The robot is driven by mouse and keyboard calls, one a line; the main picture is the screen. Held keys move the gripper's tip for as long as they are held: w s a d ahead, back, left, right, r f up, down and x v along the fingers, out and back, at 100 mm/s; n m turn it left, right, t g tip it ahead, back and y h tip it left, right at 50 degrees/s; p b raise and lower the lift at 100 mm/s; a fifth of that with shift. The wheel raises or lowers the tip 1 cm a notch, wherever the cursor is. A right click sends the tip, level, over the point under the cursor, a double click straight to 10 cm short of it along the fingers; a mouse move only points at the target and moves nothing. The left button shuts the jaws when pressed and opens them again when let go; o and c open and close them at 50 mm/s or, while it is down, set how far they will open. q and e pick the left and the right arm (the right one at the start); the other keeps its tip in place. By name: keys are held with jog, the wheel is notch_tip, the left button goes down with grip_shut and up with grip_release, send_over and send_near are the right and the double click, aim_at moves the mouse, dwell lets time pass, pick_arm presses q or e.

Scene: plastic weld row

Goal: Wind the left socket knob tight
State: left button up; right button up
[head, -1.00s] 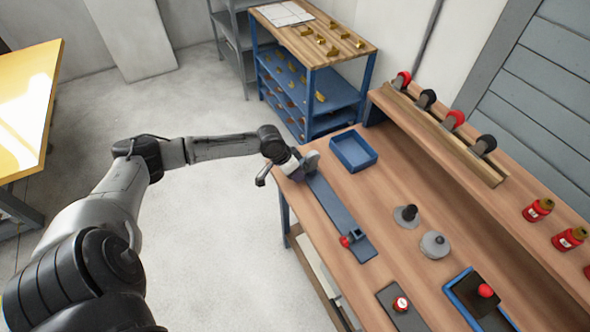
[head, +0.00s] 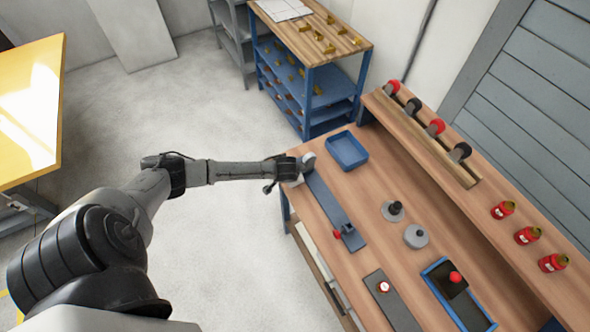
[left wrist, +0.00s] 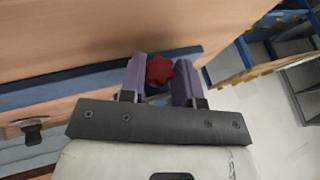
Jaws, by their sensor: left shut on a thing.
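In the left wrist view a red star-shaped knob (left wrist: 159,70) sits between the purple fingers of my left gripper (left wrist: 160,78), which is shut on it. In the head view my left gripper (head: 294,170) is at the far left end of a long blue-grey plate (head: 325,205) on the bench. There my wrist hides the held knob. A grey rounded part (head: 308,161) shows beside the gripper. Another red knob (head: 337,234) sits on a small blue block at the plate's near end. My right gripper is not in view.
Red bottles (head: 527,235) stand at the right. Open floor lies left of the bench.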

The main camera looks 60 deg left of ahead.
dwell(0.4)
pick_arm(q)
jog(key=o, duration=0.5)
jog(key=shift+c, duration=0.2)
jog(key=o, duration=0.5)
jog(key=shift+c, duration=0.2)
jog(key=p+v, duration=0.2)
jog(key=v, duration=1.1)
jog(key=shift+d+r+p, duration=0.2)
jog(key=shift+r+p, duration=0.1)
jog(key=shift+r, duration=0.05)
jog(key=shift+s, duration=0.15)
